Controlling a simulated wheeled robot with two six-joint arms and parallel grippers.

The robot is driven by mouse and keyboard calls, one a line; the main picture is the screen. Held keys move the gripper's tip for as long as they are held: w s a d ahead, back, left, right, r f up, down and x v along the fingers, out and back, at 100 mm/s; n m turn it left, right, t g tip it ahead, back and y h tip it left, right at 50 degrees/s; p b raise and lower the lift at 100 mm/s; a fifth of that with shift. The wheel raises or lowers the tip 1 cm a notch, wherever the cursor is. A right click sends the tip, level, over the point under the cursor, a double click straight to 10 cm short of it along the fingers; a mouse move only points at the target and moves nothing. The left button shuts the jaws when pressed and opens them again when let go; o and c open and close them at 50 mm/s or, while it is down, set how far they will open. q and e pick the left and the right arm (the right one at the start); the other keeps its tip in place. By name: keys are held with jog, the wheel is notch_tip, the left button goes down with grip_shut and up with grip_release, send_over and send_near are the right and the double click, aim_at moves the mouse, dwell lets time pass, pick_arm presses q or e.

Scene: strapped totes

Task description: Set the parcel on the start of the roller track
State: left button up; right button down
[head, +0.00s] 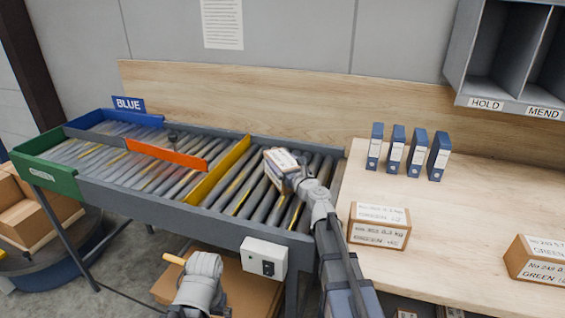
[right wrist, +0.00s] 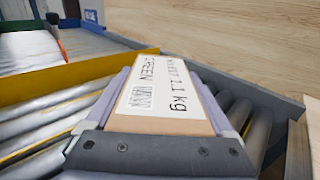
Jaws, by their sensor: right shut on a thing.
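The parcel (head: 281,160) is a small brown box with a white label. In the right wrist view the label on the parcel (right wrist: 158,95) reads GREEN and 1.1 kg. My right gripper (head: 283,168) is shut on it, one finger along each side. It is over the right end of the roller track (head: 240,205), right of the yellow bar (head: 219,170). I cannot tell whether its underside touches the rollers. My left gripper (head: 198,285) is low in front of the track, its fingers not clear.
An orange bar (head: 166,153) crosses the track further left. Green (head: 45,172) and blue (head: 130,118) ends lie at the far left. A switch box (head: 264,258) is on the front rail. Labelled boxes (head: 379,226) and several blue binders (head: 396,150) stand on the right bench.

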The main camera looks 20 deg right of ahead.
aim_at(282, 170)
jog(key=shift+f, duration=0.25)
grip_release()
jog(key=shift+s+d, duration=0.25)
jog(key=shift+s, duration=1.05)
jog(key=shift+s+d, duration=0.25)
jog(key=shift+s, duration=1)
jog(key=shift+s+d, duration=0.25)
jog(key=shift+s, duration=1.05)
